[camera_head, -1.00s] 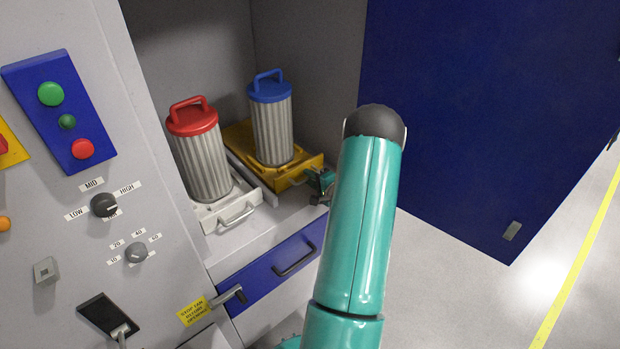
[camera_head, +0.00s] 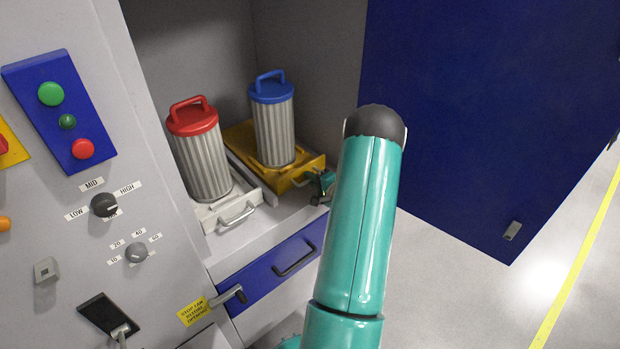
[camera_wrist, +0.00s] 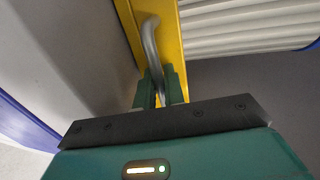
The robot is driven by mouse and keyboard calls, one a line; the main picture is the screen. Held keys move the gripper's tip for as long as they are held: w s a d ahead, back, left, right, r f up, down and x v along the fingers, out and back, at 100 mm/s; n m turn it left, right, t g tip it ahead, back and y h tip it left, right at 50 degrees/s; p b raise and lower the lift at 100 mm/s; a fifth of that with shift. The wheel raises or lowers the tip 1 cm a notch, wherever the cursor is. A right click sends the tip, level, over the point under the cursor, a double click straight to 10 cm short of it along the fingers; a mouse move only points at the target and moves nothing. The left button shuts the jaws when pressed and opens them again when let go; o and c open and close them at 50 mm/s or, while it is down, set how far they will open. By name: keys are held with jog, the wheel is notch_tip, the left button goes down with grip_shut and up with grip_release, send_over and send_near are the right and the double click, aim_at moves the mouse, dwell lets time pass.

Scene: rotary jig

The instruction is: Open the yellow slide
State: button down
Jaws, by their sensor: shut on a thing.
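The yellow slide (camera_head: 237,139) lies in the cabinet and carries a pleated filter with a blue cap (camera_head: 272,125). Its front face also shows in the wrist view (camera_wrist: 170,38), with a curved metal handle (camera_wrist: 149,40). My gripper (camera_wrist: 160,88) is shut on that handle, with one green finger on each side of it. In the head view, my gripper (camera_head: 318,184) is at the front right of the slide, partly hidden by my arm.
A white slide (camera_head: 210,216) with a red-capped filter (camera_head: 200,155) stands to the left. Below is a blue drawer (camera_head: 265,275) with a dark handle. The blue cabinet door (camera_head: 470,110) stands open at the right. A control panel (camera_head: 70,200) fills the left.

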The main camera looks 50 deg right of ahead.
jog(key=f+v, duration=0.3)
jog(key=v, duration=1.3)
jog(key=s+f+v, duration=0.1)
jog(key=f+v, duration=0.2)
jog(key=v, duration=1.4)
jog(key=shift+d+f, duration=0.1)
jog(key=shift+d, duration=0.05)
jog(key=c, duration=1.6)
grip_release()
jog(key=shift+c, duration=0.2)
jog(key=shift+s, duration=0.1)
jog(key=v, duration=1.3)
jog(key=shift+s, duration=0.35)
jog(key=shift+w, duration=0.1)
